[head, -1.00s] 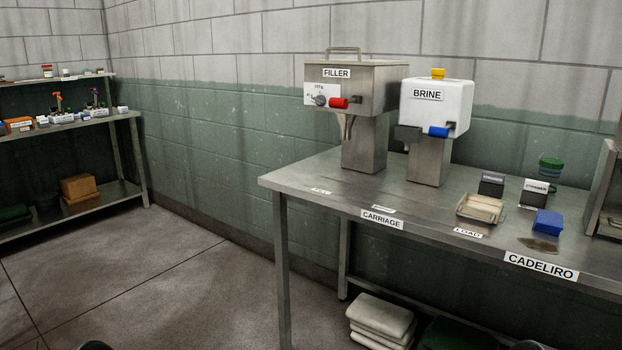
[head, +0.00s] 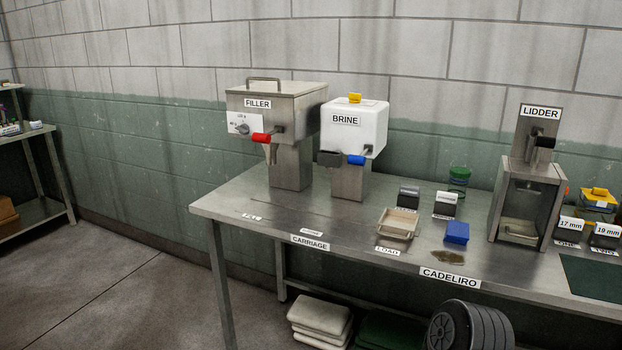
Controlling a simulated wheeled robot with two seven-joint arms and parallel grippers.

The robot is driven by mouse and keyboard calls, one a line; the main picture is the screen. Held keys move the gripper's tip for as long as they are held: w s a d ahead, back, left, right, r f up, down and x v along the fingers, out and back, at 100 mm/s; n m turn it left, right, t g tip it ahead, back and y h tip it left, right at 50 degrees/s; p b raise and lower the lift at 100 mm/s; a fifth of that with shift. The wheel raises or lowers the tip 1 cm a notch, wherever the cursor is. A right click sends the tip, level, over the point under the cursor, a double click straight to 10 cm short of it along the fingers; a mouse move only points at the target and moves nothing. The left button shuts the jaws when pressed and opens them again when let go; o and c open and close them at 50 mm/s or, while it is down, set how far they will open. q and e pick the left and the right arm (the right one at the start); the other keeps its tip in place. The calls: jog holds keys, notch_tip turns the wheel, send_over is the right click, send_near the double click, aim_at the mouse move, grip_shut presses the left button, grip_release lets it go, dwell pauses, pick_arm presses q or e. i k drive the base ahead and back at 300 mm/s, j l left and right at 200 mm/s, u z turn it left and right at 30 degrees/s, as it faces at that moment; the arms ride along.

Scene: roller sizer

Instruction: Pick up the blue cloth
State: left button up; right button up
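The blue cloth (head: 456,232) is a small folded block on the steel table (head: 250,222), right of the middle in the head view. It lies behind the CADELIRO label (head: 449,278) and just beyond a brownish wet patch (head: 446,257) on the table top. Nothing covers it. Neither of my grippers is in the head view.
A beige tray (head: 397,224) stands left of the cloth, with small dark labelled blocks (head: 445,204) behind. The LIDDER machine (head: 527,190) stands to the right. The FILLER (head: 290,135) and BRINE (head: 352,145) machines stand at the back left. Folded pale cloths (head: 320,315) lie below the table.

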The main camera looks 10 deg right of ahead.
aim_at(457, 232)
jog(key=z, duration=1.25)
